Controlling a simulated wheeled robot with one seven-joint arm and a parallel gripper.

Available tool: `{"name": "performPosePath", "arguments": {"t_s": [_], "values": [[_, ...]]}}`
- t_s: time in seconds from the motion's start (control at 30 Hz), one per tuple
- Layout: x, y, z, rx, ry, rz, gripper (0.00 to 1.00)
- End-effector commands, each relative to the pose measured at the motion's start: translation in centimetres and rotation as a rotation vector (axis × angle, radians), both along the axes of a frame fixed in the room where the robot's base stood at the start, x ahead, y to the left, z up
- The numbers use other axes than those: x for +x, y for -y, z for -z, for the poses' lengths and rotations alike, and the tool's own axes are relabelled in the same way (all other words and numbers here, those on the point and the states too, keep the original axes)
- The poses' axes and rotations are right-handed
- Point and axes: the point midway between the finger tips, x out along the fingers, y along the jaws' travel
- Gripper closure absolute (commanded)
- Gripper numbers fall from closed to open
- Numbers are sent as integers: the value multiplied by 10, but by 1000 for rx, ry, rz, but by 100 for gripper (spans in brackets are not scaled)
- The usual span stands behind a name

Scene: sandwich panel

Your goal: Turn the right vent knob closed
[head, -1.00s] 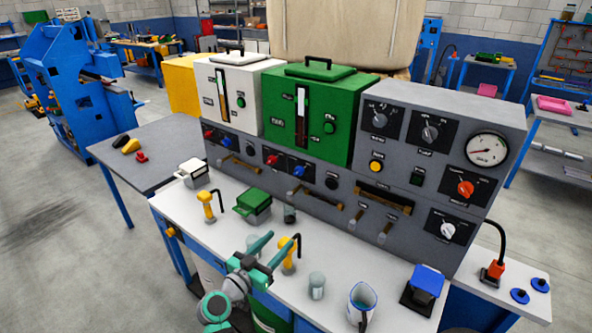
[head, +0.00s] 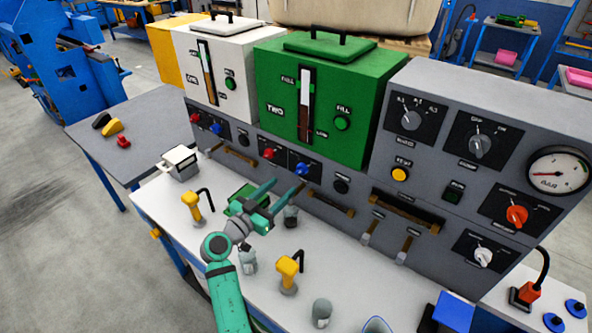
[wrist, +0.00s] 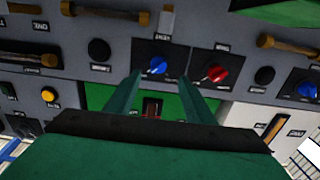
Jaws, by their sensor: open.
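Under the green tank, the panel has a red knob (head: 268,153) and, to its right, a blue knob (head: 302,169). Their labels are too small to read surely; I take the blue one as the right vent knob. My gripper (head: 288,186) is open and empty, in front of and just below this pair. In the wrist view, where the panel appears upside down, the blue knob (wrist: 158,66) lies between and just beyond my fingertips (wrist: 157,83). The red knob (wrist: 215,73) is right of it there. I see no contact with either knob.
The green tank (head: 322,90) stands above. A similar red and blue pair (head: 216,128) is farther left. Black knobs and brown handles (head: 330,203) surround the knobs. Yellow taps (head: 288,272), a green box and cups stand on the white bench below.

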Motion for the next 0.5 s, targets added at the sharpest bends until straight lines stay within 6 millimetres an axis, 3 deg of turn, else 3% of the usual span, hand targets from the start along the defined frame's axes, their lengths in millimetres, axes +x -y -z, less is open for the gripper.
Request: {"name": "performPosePath", "arguments": {"t_s": [0.3,0.5], "values": [[46,36,0,1,-1,4,51],[66,48,0,1,-1,0,51]]}}
